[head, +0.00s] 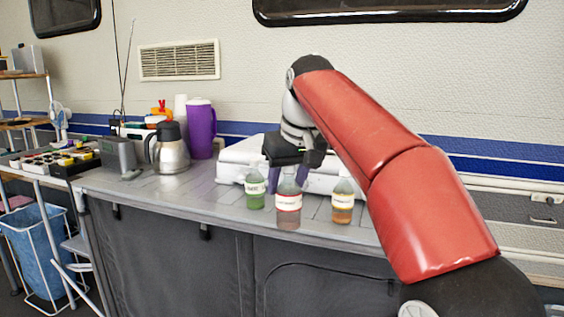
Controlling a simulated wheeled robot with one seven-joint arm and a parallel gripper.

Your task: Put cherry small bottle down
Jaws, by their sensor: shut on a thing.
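The cherry small bottle (289,204), clear with red liquid and a pale label, is upright in the head view near the front of the grey counter (222,216). My gripper (288,180) points down with its purple fingers on either side of the bottle's upper part and is shut on it. Whether the bottle's base touches the counter cannot be told. A green small bottle (255,188) stands just left of it. A yellow-orange small bottle (342,203) stands to its right.
A white appliance (238,161) stands behind the bottles. A steel jug (171,150) and a purple pitcher (201,130) stand further left. Counter between the jug and the green bottle is clear. My red arm covers the counter's right part.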

